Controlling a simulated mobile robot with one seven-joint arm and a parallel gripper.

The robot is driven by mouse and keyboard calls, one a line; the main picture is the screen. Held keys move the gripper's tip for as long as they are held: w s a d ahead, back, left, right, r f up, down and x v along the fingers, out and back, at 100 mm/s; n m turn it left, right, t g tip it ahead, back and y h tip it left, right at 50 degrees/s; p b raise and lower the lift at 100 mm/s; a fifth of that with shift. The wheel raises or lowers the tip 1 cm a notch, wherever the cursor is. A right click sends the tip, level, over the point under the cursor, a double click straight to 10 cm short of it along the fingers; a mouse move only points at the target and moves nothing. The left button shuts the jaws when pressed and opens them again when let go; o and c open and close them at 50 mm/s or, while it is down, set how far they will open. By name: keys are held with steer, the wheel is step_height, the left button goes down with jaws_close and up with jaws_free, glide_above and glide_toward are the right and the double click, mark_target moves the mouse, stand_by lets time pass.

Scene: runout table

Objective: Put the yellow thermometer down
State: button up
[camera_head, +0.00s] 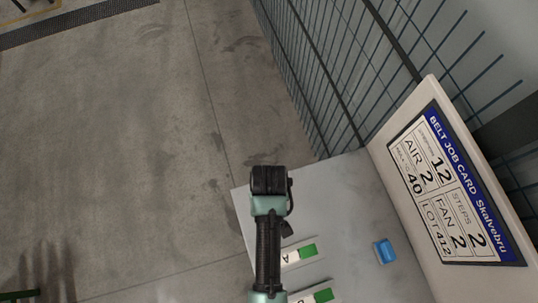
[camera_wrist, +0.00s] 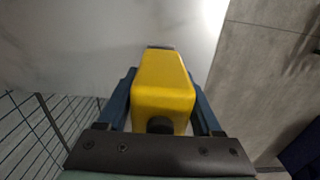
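The yellow thermometer (camera_wrist: 163,88) is a boxy yellow body with a dark end toward the camera and a grey far end. It sits between the two blue fingers of my gripper (camera_wrist: 160,76), which are closed against its sides. The pale grey table (camera_wrist: 85,45) lies beyond it in the wrist view; I cannot tell whether the thermometer touches it. In the head view my arm covers the gripper and the thermometer.
On the table (camera_head: 345,195) are a green-and-white strip marked A (camera_head: 299,254), a second such strip (camera_head: 318,297) and a small blue object (camera_head: 384,251). A job card board (camera_head: 450,185) stands at the right, before a mesh fence (camera_head: 318,75). Open floor lies left.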

steer(key=shift+o, duration=1.1)
